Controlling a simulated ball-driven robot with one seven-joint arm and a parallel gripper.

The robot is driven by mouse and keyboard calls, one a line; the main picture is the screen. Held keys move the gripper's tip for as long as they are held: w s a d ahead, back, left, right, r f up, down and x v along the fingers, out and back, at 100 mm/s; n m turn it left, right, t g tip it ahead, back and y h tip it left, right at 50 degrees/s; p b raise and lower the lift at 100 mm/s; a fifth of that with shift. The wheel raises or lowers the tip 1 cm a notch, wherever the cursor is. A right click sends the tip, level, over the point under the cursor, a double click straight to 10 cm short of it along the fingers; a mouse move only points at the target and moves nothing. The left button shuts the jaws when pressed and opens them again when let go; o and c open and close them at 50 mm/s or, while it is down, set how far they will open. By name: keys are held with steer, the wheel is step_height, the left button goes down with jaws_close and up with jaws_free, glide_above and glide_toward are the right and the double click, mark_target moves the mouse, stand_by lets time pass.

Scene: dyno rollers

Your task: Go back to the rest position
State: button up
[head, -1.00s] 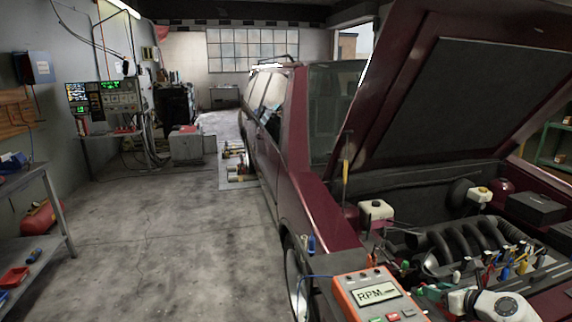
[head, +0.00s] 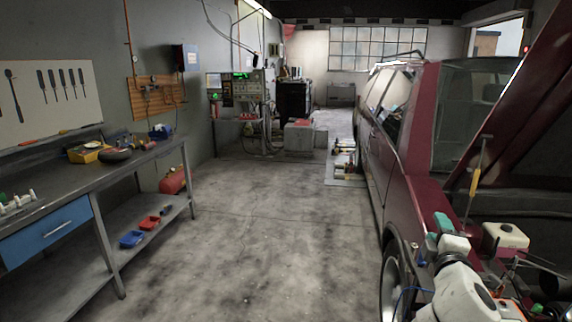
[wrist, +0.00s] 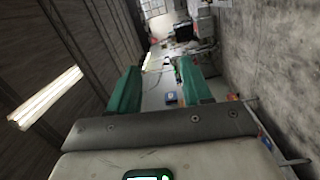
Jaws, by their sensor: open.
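My gripper (head: 438,232) is at the lower right of the head view, at the end of my white arm, in front of the dark red car (head: 406,150). Its teal fingers also show in the wrist view (wrist: 160,80), spread apart with a clear gap between them. They hold nothing. The car's hood (head: 535,100) is raised. An orange meter at the lower right is mostly hidden behind my arm.
A workbench (head: 72,190) with a blue drawer stands along the left wall, with small bins on its lower shelf. A console (head: 240,95) with screens stands farther back. The grey floor (head: 250,240) between bench and car is clear.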

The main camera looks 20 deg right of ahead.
steer(key=s+a+f+m+g+y+b, duration=0.25)
steer(key=s+a+f+m+g, duration=0.2)
steer(key=a+f, duration=0.6)
steer(key=s+a+f+m+g+y+b, duration=0.1)
steer(key=s+a+f+m+g+y, duration=0.4)
steer(key=f, duration=0.8)
steer(key=s+a+f+g, duration=0.1)
steer(key=s+f, duration=0.3)
steer(key=s, duration=0.4)
steer(key=s+a+f+g+y+b, duration=0.1)
steer(key=s+a+f, duration=0.3)
steer(key=s, duration=0.4)
steer(key=s+a+f+g+y, duration=0.1)
steer(key=s+a+f+g, duration=0.1)
steer(key=s, duration=0.7)
step_height(320, 180, down, 3)
steer(key=shift+a+r+m+g+b, duration=0.15)
steer(key=shift+a+m+g+b, duration=0.2)
steer(key=shift+a+m, duration=0.15)
